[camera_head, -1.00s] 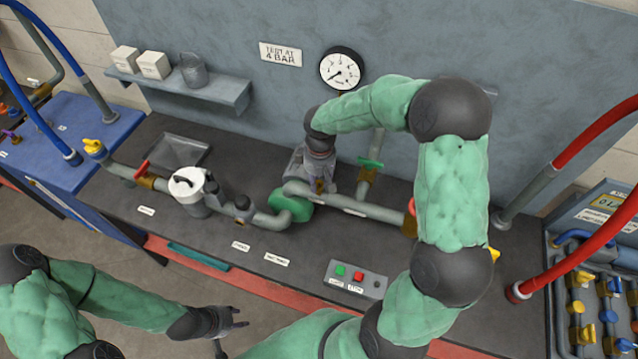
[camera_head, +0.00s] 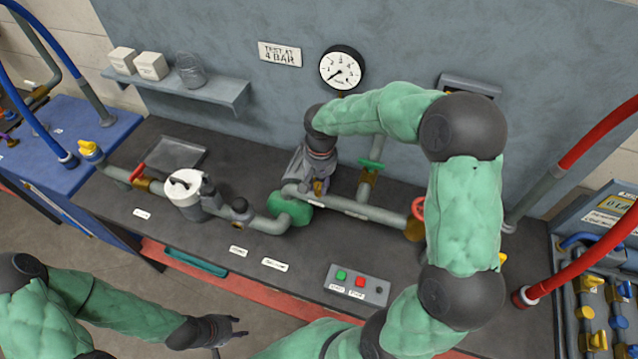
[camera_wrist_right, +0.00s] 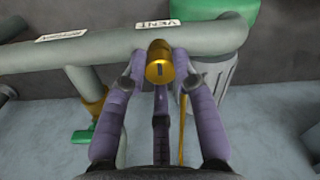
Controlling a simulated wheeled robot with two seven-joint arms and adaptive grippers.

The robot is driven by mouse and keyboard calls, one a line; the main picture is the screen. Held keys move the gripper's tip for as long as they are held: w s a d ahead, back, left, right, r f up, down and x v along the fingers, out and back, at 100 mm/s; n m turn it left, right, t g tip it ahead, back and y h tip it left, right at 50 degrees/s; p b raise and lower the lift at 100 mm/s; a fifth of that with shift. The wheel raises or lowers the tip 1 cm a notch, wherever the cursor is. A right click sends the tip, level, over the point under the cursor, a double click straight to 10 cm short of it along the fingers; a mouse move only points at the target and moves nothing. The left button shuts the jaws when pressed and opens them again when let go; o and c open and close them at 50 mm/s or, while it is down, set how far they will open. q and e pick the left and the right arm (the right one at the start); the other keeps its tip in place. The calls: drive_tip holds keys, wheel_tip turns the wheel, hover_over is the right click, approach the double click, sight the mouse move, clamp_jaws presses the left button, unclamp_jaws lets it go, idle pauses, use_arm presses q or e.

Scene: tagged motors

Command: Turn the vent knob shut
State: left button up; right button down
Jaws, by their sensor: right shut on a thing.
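The vent knob (camera_wrist_right: 160,72) is a small brass knob with a dark slot, on the grey pipe beside the VENT label (camera_wrist_right: 164,28) in the right wrist view. My right gripper (camera_wrist_right: 160,75) has its purple fingers on both sides of the knob and is shut on it. In the head view my right gripper (camera_head: 318,180) points down at the pipe behind the green pump (camera_head: 290,208), and its fingertips are partly hidden. My left gripper (camera_head: 238,328) is empty, with its fingers apart, in front of the bench at the bottom.
A green-handled valve (camera_head: 370,164) and a red-handled valve (camera_head: 417,209) sit on the pipe to the right of the knob. A pressure gauge (camera_head: 342,68) hangs on the wall. A button box (camera_head: 357,284) stands at the bench's front. My right arm covers part of the bench.

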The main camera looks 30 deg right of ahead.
sight(320, 185)
drive_tip(key=shift+r, duration=0.1)
idle(0.4)
drive_tip(key=c, duration=1)
unclamp_jaws()
drive_tip(key=shift+o, duration=0.2)
wheel_tip(320, 185, up, 12)
drive_tip(key=shift+d, duration=0.15)
